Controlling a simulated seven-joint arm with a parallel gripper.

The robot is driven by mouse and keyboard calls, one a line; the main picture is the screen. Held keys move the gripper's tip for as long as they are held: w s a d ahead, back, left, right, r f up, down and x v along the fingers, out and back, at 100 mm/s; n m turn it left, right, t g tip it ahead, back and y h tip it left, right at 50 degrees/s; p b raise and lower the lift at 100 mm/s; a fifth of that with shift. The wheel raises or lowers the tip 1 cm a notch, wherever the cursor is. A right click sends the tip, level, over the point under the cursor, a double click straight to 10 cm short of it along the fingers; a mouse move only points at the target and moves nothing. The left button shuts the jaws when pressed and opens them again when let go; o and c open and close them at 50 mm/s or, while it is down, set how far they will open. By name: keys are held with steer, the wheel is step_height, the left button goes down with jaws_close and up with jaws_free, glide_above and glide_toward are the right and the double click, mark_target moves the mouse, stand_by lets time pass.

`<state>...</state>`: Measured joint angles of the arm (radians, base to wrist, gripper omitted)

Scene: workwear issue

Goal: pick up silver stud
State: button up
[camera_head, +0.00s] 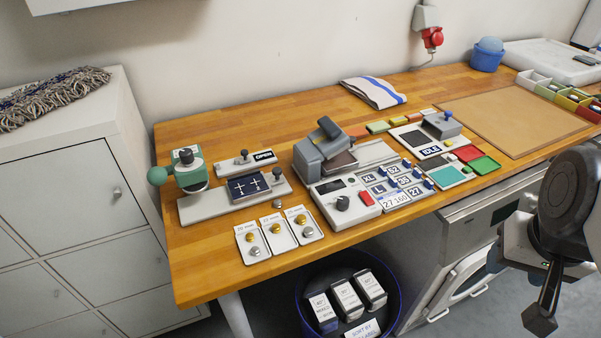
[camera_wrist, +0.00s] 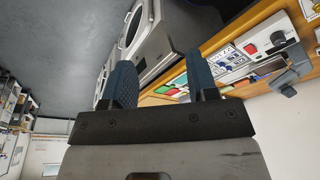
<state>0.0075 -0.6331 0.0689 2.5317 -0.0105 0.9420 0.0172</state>
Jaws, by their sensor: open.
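One silver stud (camera_head: 254,251) is on the left card (camera_head: 241,232), and another silver stud (camera_head: 308,231) is on the right card (camera_head: 295,212). My gripper (camera_head: 541,312) hangs at the far right, in front of the table and well away from the studs. In the wrist view my gripper (camera_wrist: 161,75) is open, with nothing between its blue fingers.
A green-topped press (camera_head: 188,170) stands behind the cards at the left. A blue bin (camera_head: 300,305) with labelled boxes is below the table edge. Bare wood lies left of the cards.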

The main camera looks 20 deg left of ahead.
steer(key=w+a+n, duration=0.3)
steer(key=w+a, duration=0.6)
steer(key=w, duration=0.1)
steer(key=n+g+y, duration=0.1)
steer(key=n+g, duration=0.1)
steer(key=n, duration=0.4)
glide_above(278, 204)
step_height(278, 204, down, 14)
steer(key=shift+s+d+r, duration=0.15)
steer(key=shift+d+r, duration=0.1)
steer(key=shift+d, duration=0.1)
steer(key=shift+a+f, duration=0.1)
steer(key=shift+f, duration=1.2)
